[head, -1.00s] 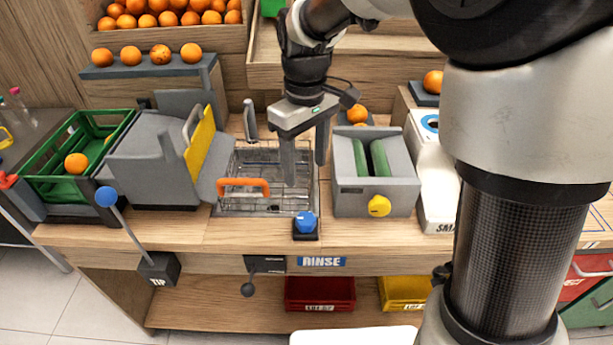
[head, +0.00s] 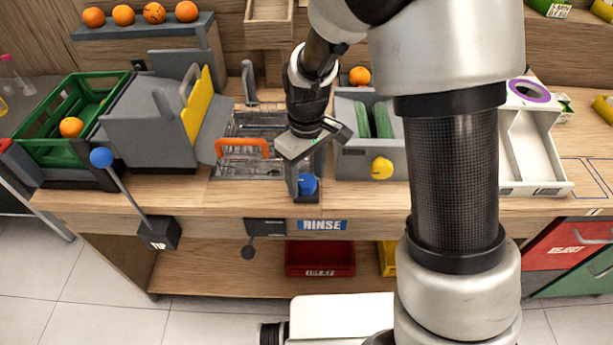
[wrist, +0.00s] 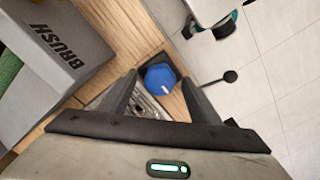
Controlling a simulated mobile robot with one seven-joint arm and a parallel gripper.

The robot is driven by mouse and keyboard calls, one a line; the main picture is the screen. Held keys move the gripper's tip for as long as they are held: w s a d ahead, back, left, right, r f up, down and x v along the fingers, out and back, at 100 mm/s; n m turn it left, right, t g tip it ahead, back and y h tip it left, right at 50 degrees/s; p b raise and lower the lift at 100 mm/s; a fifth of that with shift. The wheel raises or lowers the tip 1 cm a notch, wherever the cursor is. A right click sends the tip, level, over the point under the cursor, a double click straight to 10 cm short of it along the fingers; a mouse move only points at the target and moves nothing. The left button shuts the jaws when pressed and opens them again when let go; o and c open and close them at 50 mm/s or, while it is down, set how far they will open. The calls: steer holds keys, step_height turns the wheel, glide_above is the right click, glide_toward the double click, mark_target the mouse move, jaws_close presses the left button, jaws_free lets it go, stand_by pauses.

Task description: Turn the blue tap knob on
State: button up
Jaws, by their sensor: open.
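The blue tap knob (head: 307,184) sits on a small dark base at the counter's front edge, above the RINSE label. In the wrist view the knob (wrist: 160,78) shows its blue top just beyond and between my two fingertips. My gripper (head: 305,180) points down at the knob in the head view, with one finger in front of part of it. My gripper is open and empty; its fingers (wrist: 160,90) are spread to either side of the knob. I cannot tell whether either finger touches it.
The sink basket with an orange handle (head: 243,146) lies left of the knob. A grey brush box (head: 350,165) with a yellow knob (head: 382,168) stands to the right. A blue-ball lever (head: 101,158) stands at the left front. A black lever (head: 248,252) hangs below the counter.

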steer(key=c, duration=1.1)
steer(key=shift+o, duration=0.2)
steer(key=shift+n, duration=0.3)
steer(key=n, duration=0.3)
steer(key=shift+n, duration=0.4)
steer(key=n+p, duration=0.2)
steer(key=n, duration=0.2)
steer(key=shift+r, duration=0.15)
steer(key=n+p, duration=0.3)
steer(key=n, duration=0.2)
steer(key=shift+n, duration=0.4)
steer(key=shift+n+p, duration=1.45)
steer(key=shift+n, duration=0.45)
